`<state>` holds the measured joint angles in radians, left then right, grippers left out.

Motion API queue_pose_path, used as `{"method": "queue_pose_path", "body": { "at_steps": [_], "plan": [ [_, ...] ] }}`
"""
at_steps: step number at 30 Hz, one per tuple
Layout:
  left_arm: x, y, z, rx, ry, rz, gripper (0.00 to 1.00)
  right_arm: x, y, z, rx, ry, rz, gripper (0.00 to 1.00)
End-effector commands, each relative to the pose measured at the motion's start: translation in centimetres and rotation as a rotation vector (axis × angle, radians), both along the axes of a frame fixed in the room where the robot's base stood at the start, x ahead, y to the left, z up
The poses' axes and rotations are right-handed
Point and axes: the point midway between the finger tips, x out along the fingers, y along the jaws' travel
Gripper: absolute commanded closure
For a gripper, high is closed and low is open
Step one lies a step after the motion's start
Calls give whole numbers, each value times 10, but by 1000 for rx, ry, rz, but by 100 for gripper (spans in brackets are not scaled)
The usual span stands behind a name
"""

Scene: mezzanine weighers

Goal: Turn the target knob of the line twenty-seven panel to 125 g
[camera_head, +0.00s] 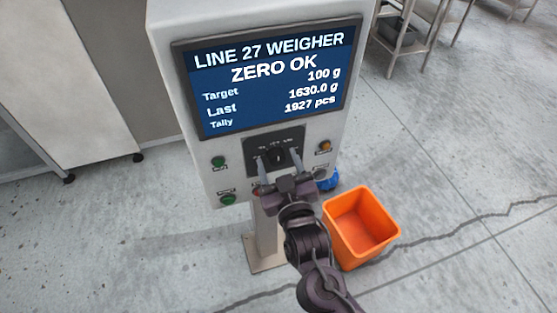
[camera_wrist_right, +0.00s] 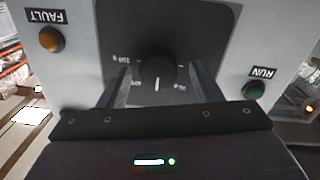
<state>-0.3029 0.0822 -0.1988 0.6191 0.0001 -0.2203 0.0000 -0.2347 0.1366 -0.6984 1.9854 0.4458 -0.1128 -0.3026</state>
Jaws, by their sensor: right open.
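The line 27 weigher panel (camera_head: 225,160) is upright in the head view. Its screen (camera_head: 270,80) reads ZERO OK, Target 100 g, Last 1630.0 g, Tally 1927 pcs. The black target knob (camera_head: 278,156) is on a dark dial plate below the screen. In the upside-down wrist view the knob (camera_wrist_right: 157,67) has a white mark pointing down the picture; the scale figures are too small to read surely. My right gripper (camera_head: 279,163) is open, its fingers on either side of the knob with visible gaps. My left gripper is not in view.
An amber FAULT button (camera_wrist_right: 51,39) and a green RUN button (camera_wrist_right: 254,90) flank the dial. An orange bin (camera_head: 362,226) stands on the floor at right, near a blue object (camera_head: 329,181). A metal shelf (camera_head: 408,35) is behind.

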Motion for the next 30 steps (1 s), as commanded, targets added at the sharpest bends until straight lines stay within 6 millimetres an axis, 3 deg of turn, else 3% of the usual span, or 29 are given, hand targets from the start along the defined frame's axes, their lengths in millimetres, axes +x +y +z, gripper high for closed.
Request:
{"method": "queue_pose_path", "body": {
  "at_steps": [7, 17, 30],
  "plan": [
    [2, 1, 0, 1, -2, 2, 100, 0, 0, -1, 0, 1, 0, 44],
    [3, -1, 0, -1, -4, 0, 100, 0, 0, 0, 0, 0, 0, 86],
    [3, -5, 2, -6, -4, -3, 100, 0, 0, 0, 108, 36, 0, 86]
  ]
}}
